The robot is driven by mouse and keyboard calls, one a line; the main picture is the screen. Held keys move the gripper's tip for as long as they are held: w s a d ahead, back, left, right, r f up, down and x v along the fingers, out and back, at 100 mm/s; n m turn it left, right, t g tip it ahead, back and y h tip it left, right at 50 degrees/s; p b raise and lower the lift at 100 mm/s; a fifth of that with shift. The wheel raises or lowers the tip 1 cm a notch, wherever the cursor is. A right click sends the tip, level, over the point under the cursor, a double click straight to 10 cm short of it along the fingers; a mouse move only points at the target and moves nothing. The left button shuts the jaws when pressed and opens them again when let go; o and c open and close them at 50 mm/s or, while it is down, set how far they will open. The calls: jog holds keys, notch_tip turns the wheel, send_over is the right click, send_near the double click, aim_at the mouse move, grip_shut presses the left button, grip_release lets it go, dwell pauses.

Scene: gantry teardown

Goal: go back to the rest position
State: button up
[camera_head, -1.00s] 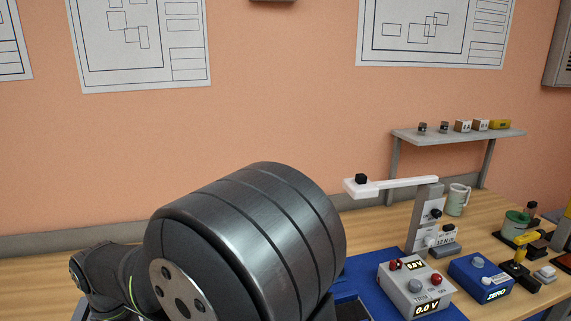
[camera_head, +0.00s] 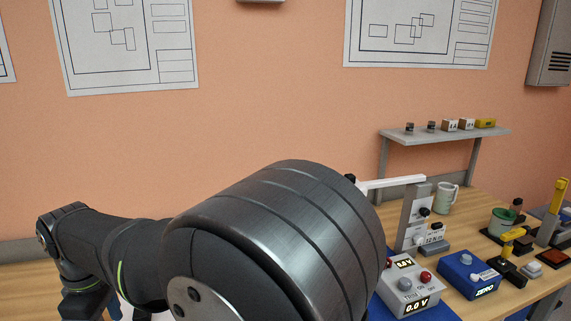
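My arm fills the lower left and middle of the head view, with a large dark cylindrical joint in front of the bench. My gripper is not in the picture, so its fingers and anything in them cannot be seen. The arm hides part of the blue mat (camera_head: 440,313) and part of the white-armed stand (camera_head: 395,183) behind it.
A grey box reading 0.0 V (camera_head: 408,286) and a blue box reading ZERO (camera_head: 468,274) stand right of my arm. Behind are a mug (camera_head: 446,197), a green-topped pot (camera_head: 502,221) and a shelf (camera_head: 445,136) with small parts. A yellow-handled tool (camera_head: 513,235) is at right.

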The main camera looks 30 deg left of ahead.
notch_tip(320, 180, up, 9)
notch_tip(320, 180, down, 18)
jog(key=shift+r, duration=0.1)
jog(key=m, duration=1.2)
jog(key=shift+m, duration=2)
